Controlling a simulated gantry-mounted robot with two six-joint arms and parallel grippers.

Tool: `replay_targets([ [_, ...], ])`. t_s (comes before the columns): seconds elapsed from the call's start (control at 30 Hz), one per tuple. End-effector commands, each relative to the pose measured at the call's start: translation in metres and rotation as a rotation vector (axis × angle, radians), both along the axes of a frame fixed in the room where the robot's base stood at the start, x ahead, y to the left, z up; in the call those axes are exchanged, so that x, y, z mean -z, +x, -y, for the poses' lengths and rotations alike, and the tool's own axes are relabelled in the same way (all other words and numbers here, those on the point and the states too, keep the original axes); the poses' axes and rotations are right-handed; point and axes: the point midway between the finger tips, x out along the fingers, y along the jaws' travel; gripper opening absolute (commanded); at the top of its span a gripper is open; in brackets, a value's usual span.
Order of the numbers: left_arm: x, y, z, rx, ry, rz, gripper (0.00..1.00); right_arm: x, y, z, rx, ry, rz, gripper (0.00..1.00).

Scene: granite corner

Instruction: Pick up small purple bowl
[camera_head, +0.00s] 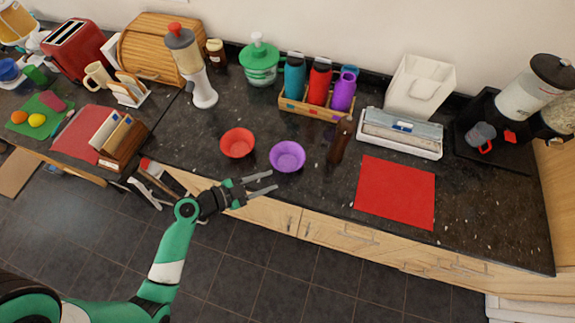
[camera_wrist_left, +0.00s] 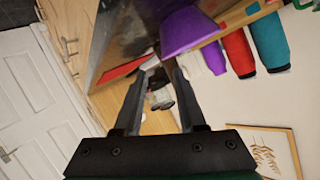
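The small purple bowl (camera_head: 287,157) stands upright on the dark granite counter, with no contents visible, just right of a red bowl (camera_head: 238,143). My left gripper (camera_head: 273,182) comes in from the lower left, its fingers spread and empty. In the head view its fingertips appear just below the purple bowl, near the counter's front edge, and apart from it. In the left wrist view the open fingers (camera_wrist_left: 155,95) have nothing held between them. A large purple shape (camera_wrist_left: 190,32) beyond them looks like the bowl, but I cannot be certain. My right gripper is not in view.
A brown bottle (camera_head: 341,139) stands right of the purple bowl. Behind is a wooden crate (camera_head: 312,110) with teal, red and purple bottles. A red mat (camera_head: 396,192) lies at the right. Bare counter surrounds the bowls.

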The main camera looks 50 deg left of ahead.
Motion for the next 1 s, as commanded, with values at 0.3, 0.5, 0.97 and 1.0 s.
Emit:
replay_targets([
  [0.3, 0.011, 0.033, 0.008, 0.001, 0.0, 0.002, 0.4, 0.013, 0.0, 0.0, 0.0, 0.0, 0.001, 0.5],
  [0.5, 0.014, 0.043, 0.009, 0.002, -0.001, 0.001, 0.4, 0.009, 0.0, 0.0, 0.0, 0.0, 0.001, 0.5],
  [0.97, 0.031, 0.081, 0.015, 0.0, 0.0, 0.001, 0.4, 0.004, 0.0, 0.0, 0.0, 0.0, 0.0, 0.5],
  [1.0, 0.031, 0.081, 0.015, 0.0, 0.0, 0.001, 0.4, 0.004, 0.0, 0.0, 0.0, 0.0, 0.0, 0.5],
])
